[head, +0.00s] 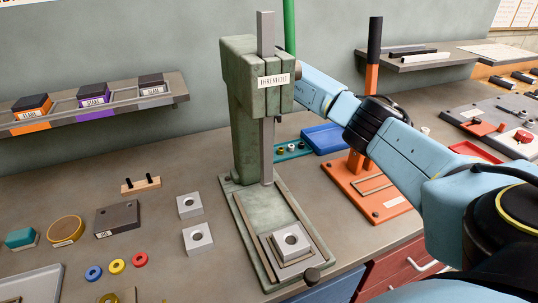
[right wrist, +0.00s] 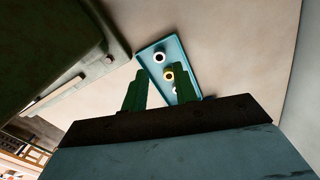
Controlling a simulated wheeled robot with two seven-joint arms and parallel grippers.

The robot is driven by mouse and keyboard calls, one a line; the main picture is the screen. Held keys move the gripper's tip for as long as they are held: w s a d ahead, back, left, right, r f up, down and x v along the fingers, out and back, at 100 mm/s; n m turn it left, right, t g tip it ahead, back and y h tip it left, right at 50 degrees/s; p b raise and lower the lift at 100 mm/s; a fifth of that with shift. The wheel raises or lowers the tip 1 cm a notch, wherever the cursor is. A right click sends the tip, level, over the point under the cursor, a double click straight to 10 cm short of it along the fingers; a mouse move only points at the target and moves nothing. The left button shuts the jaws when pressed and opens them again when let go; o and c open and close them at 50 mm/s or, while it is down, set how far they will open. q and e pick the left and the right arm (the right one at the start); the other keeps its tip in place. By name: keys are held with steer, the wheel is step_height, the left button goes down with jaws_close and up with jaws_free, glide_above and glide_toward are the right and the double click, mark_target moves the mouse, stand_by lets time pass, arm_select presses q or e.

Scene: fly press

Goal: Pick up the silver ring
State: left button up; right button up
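A teal tray (right wrist: 148,58) holds several small rings in a row in the right wrist view. A pale, silvery ring (right wrist: 159,57) lies at its wide end, a gold ring (right wrist: 169,76) beside it, and another pale ring (right wrist: 174,90) is partly hidden by a finger. In the head view the teal tray (head: 305,146) sits behind the green press, its rings too small to tell apart surely. My right gripper (right wrist: 159,78) is open, its green fingers apart and pointing toward the tray, with nothing held. My left gripper is out of view.
The green press (head: 246,110) stands close to my right arm. A blue tray (head: 325,138) and an orange press (head: 372,190) are to its right. Blocks (head: 197,237) and coloured rings (head: 117,266) lie on the bench at left.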

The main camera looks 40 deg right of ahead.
step_height(320, 180, down, 5)
steer(key=shift+f, duration=0.2)
jaws_close()
